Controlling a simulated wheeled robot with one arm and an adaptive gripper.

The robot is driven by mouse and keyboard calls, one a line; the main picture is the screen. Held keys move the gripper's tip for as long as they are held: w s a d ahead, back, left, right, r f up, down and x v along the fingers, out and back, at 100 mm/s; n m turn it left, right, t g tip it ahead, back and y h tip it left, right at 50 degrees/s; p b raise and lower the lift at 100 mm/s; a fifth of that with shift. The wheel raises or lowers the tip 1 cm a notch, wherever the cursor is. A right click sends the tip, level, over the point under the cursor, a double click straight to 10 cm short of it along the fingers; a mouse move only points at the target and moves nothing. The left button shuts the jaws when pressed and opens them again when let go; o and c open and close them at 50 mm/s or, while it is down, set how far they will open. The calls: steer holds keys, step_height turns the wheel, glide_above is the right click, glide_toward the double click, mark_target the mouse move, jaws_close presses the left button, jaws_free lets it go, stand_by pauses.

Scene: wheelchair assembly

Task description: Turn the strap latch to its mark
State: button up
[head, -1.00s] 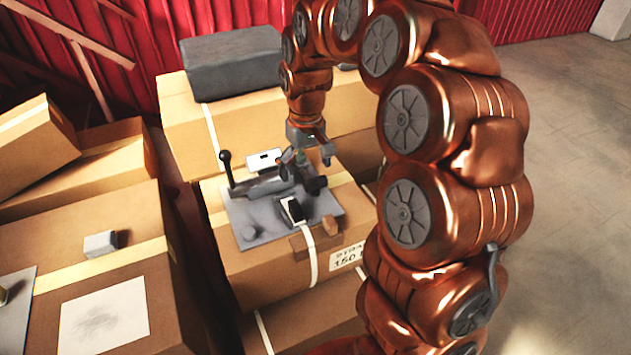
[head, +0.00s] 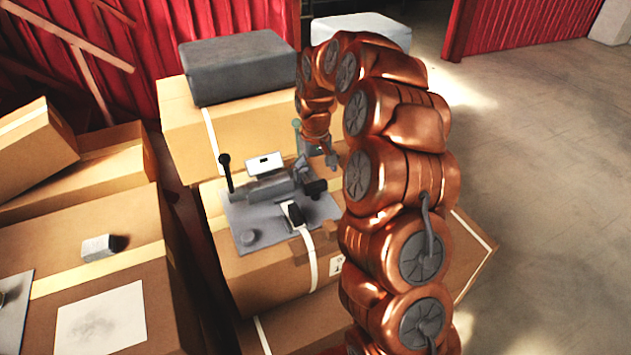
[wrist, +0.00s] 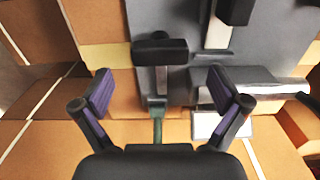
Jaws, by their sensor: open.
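A grey plate (head: 265,235) lies on a taped cardboard box and carries several fittings. A small black-topped latch (head: 292,213) sits at its front, where a white strap runs down the box. A dark block-shaped handle (head: 315,188) stands at the plate's right side. In the wrist view a black handle (wrist: 160,50) on a grey stem lies just beyond my gripper (wrist: 161,90), between the lines of its fingers. The fingers are wide apart, with nothing visibly held. In the head view my gripper (head: 325,158) is at the plate's back right, partly hidden by my arm.
A lever with a black knob (head: 224,160) stands upright at the plate's left, near a white-faced unit (head: 264,163). A grey case (head: 240,68) lies on the box behind. Boxes crowd the left; open floor (head: 540,130) lies to the right.

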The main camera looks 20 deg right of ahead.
mark_target(315, 184)
step_height(315, 184, down, 4)
steer(key=shift+f+p, duration=0.1)
steer(key=shift+p, duration=0.2)
steer(key=c, duration=1.7)
